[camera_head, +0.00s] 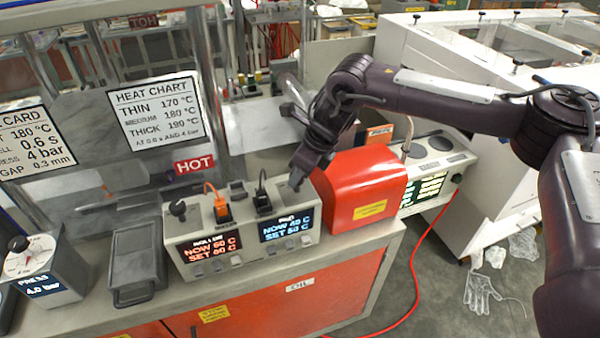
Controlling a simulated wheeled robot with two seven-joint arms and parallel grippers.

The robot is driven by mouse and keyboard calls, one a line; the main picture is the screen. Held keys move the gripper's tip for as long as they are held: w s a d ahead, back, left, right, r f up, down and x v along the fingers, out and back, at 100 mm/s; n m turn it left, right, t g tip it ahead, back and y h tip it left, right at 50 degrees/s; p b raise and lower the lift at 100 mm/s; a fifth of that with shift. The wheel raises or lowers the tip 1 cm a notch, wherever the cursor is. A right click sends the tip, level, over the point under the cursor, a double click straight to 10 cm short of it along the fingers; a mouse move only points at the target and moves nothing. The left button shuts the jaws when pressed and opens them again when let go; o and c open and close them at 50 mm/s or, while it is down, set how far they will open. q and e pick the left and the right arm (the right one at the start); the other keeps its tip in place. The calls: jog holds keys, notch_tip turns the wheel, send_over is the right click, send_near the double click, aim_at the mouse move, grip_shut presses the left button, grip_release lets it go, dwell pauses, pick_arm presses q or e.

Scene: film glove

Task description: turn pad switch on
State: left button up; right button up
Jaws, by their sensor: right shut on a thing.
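A grey control box (245,240) stands on the bench. Its left display (211,248) glows red, and its right display (287,224), labelled pad, glows blue. A dark knob (178,209) sits at the box's upper left, and an orange plug (221,209) and a black plug (263,201) stand in its top. My right gripper (297,182) reaches down to the box's upper right corner, above the pad display, and is shut on the pad switch there. The fingers hide the switch, so I cannot tell its position. My left gripper is out of view.
A red rounded cover (362,188) stands close to the right of the gripper. A dark grey case (138,262) and a press gauge box (42,268) stand to the left. A HOT sign (194,165) is behind. A red cable (415,285) runs down to the floor.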

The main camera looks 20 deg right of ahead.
jog(key=o, duration=1)
jog(key=shift+c, duration=0.2)
jog(key=shift+d+r, duration=0.15)
jog(key=shift+r, duration=0.25)
jog(key=b+v, duration=0.2)
jog(key=v, duration=0.5)
jog(key=shift+s+f, duration=0.1)
jog(key=shift+s, duration=0.05)
